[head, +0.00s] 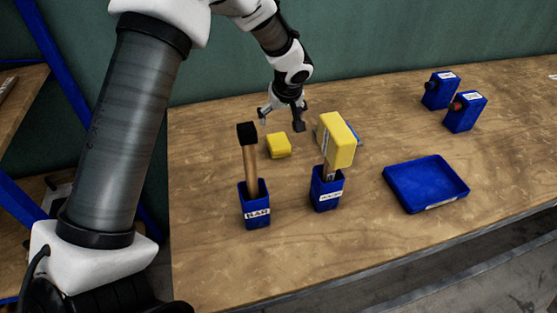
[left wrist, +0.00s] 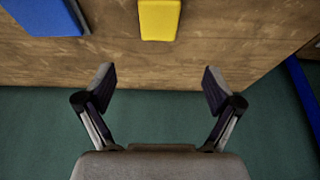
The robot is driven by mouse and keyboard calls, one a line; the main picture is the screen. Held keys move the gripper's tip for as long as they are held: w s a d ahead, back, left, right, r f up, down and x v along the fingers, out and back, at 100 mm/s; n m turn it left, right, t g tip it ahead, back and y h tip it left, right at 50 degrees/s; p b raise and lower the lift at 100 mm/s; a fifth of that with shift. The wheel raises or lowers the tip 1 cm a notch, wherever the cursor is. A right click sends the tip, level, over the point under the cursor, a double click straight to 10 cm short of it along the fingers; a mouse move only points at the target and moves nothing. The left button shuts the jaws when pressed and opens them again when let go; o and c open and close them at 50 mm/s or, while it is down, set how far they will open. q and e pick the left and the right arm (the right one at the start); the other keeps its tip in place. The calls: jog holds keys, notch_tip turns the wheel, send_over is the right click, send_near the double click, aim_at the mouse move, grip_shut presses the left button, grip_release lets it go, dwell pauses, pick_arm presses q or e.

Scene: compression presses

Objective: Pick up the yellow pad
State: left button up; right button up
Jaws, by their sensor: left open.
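The yellow pad (head: 279,146) is a small block lying flat on the wooden table, behind and between two blue holders. It also shows at the top middle of the left wrist view (left wrist: 160,19). My left gripper (head: 282,118) points down near the table's back edge, just behind the pad. Its fingers are spread with nothing between them in the left wrist view (left wrist: 157,80). The pad lies beyond the fingertips there, apart from them. My right gripper is not in view.
A black-headed mallet (head: 248,134) and a yellow-headed mallet (head: 338,138) stand in blue holders in front. A blue object (left wrist: 45,17) lies beside the pad, partly hidden in the head view. A blue tray (head: 427,185) and two blue boxes (head: 464,112) are farther right.

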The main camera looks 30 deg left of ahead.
pick_arm(q)
jog(key=b, duration=0.3)
send_over(279, 141)
jog(key=s+d, duration=0.2)
notch_tip(279, 141, down, 5)
jog(key=shift+s+d+r, duration=0.1)
jog(key=shift+s, duration=0.05)
jog(key=shift+f, duration=0.4)
jog(key=p+x, duration=0.1)
jog(key=x, duration=0.1)
jog(key=p+x, duration=0.1)
jog(key=x, duration=0.4)
jog(key=shift+w+a+r+p, duration=0.2)
jog(key=shift+w+a+p, duration=0.05)
jog(key=shift+w+p, duration=0.15)
jog(key=shift+f, duration=0.15)
jog(key=c, duration=1)
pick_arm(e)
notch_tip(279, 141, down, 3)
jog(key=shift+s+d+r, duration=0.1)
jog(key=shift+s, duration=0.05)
pick_arm(q)
notch_tip(279, 141, up, 10)
jog(key=shift+b, duration=0.65)
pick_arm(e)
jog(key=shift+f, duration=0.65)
